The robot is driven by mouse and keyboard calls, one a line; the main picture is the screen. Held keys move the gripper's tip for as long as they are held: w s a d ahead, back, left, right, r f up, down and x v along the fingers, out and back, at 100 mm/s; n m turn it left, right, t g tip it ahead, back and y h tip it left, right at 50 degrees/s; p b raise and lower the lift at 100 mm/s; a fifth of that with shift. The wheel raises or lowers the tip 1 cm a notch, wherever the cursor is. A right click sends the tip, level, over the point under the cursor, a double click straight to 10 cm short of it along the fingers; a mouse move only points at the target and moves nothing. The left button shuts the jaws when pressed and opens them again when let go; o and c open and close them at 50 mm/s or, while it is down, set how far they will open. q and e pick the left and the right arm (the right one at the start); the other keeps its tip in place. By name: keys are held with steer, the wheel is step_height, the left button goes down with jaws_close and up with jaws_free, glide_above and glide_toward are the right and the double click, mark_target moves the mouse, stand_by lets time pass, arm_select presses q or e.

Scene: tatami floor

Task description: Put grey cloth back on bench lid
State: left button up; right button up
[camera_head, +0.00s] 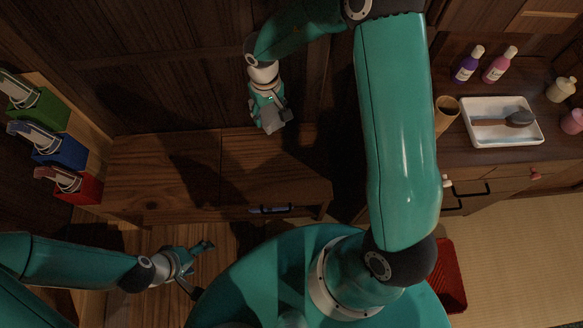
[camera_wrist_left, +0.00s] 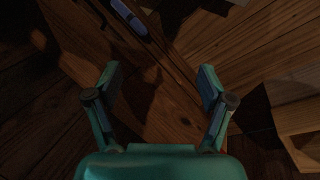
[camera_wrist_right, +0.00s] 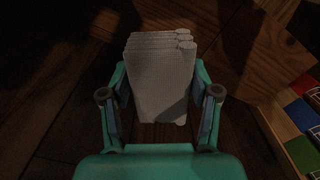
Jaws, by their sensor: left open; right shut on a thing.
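The grey cloth (camera_head: 271,125) is a folded stack hanging in my right gripper (camera_head: 268,102). It fills the space between the fingers in the right wrist view (camera_wrist_right: 160,75). The wooden bench (camera_head: 165,172) has a flat brown lid, and the cloth appears near its back edge; I cannot tell its height above the lid or whether it touches. The lid's wood also shows in the right wrist view (camera_wrist_right: 268,45). My left gripper (camera_head: 200,262) is open and empty in front of the bench. Its spread fingers show in the left wrist view (camera_wrist_left: 158,88).
Green (camera_head: 38,108), blue (camera_head: 60,145) and red (camera_head: 78,185) boxes stand in a wooden rack left of the bench. A dark handle (camera_head: 270,209) is on the bench front. A cabinet at right holds bottles and a white tray (camera_head: 482,139). A red bin (camera_head: 451,280) stands on the floor.

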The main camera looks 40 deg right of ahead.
arm_select(q)
steer(key=shift+o, duration=0.3)
arm_select(e)
steer(key=m, duration=0.1)
glide_above(296, 170)
step_height(296, 170, down, 10)
step_height(296, 170, down, 15)
steer(key=b, duration=0.8)
steer(key=shift+f+b, duration=1.2)
steer(key=shift+f, duration=1.3)
arm_select(q)
step_height(296, 170, down, 10)
steer(key=shift+f, duration=0.15)
arm_select(e)
steer(key=shift+r, duration=0.1)
steer(key=o, duration=1.1)
